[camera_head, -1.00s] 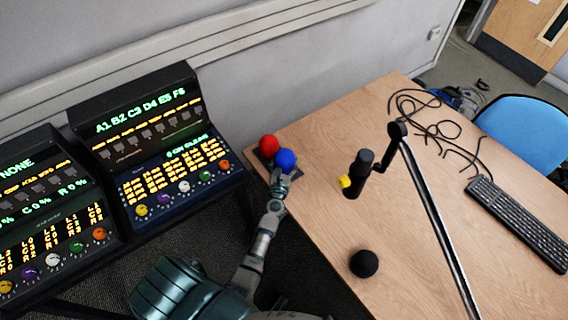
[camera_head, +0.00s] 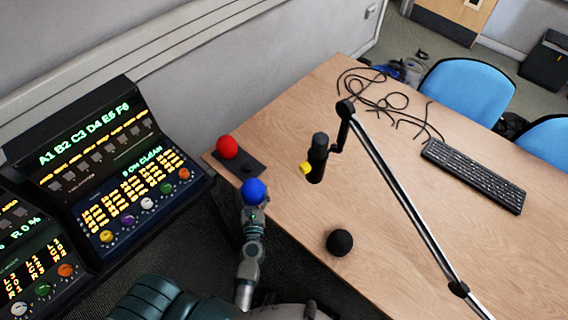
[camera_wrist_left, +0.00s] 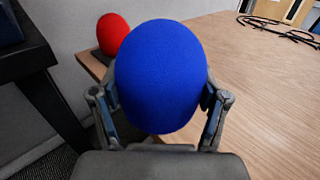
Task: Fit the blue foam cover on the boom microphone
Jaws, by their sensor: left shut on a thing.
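The blue foam cover (camera_head: 254,191) is a round blue ball held between the fingers of my left gripper (camera_head: 255,203), near the table's left edge. In the left wrist view the blue foam cover (camera_wrist_left: 160,76) fills the middle, with a finger of my left gripper (camera_wrist_left: 160,112) on each side. The boom microphone (camera_head: 318,158) is black and upright with a yellow part on its side. It hangs from a jointed boom arm (camera_head: 405,190), to the right of the cover and apart from it. My right gripper is not in view.
A red foam cover (camera_head: 228,147) sits on a dark holder (camera_head: 245,167) at the table's left corner. A black foam ball (camera_head: 340,242) lies on the table (camera_head: 400,270). Cables (camera_head: 385,95) and a keyboard (camera_head: 474,175) lie farther right. Lit consoles (camera_head: 115,175) stand left.

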